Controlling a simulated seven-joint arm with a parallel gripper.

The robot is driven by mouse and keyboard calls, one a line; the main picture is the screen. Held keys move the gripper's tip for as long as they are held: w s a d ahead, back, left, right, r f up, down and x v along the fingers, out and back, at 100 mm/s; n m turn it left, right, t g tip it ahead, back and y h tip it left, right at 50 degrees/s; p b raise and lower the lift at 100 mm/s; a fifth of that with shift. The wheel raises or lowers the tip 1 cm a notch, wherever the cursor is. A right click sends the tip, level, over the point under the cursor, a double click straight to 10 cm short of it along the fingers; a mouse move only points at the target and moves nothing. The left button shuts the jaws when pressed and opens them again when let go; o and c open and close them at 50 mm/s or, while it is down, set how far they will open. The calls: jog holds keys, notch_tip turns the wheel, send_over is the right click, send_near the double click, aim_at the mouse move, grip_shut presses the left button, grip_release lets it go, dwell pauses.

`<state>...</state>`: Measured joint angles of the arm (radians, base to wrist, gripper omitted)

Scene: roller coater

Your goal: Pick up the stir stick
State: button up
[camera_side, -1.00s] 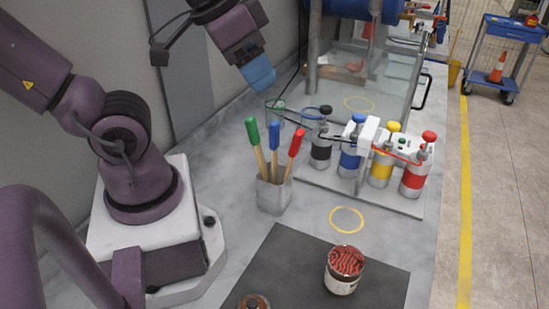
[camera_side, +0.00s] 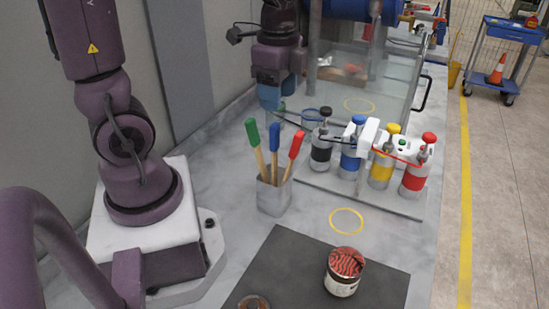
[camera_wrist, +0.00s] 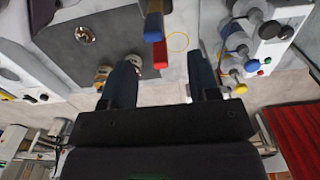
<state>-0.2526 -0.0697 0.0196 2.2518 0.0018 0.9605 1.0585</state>
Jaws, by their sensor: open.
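Three stir sticks stand in a grey holder (camera_side: 273,196) on the bench: one with a green handle (camera_side: 252,132), one blue (camera_side: 274,137), one red (camera_side: 295,145). Their pale wooden shafts go down into the holder, and the lower ends are hidden. My gripper (camera_side: 269,100) is open and empty, pointing down above the bench behind the sticks in the side view, apart from them. In the wrist view, a blue handle (camera_wrist: 153,24) and a red handle (camera_wrist: 160,55) appear between the two fingers of my gripper (camera_wrist: 161,70). I cannot make out the green handle there.
Several capped bottles, including a red one (camera_side: 414,178), stand on a rack right of the holder. A can with red contents (camera_side: 343,271) and a small jar (camera_side: 254,302) are on the dark mat (camera_side: 290,263) in front. Glass panels (camera_side: 380,85) stand behind.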

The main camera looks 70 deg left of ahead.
aim_at(274, 124)
notch_tip(274, 124, down, 4)
jog(key=shift+s, duration=0.1)
jog(key=f, duration=0.5)
jog(key=shift+s+d, duration=0.2)
jog(key=shift+s, duration=0.1)
jog(key=shift+c, duration=0.4)
jog(key=c, duration=0.9)
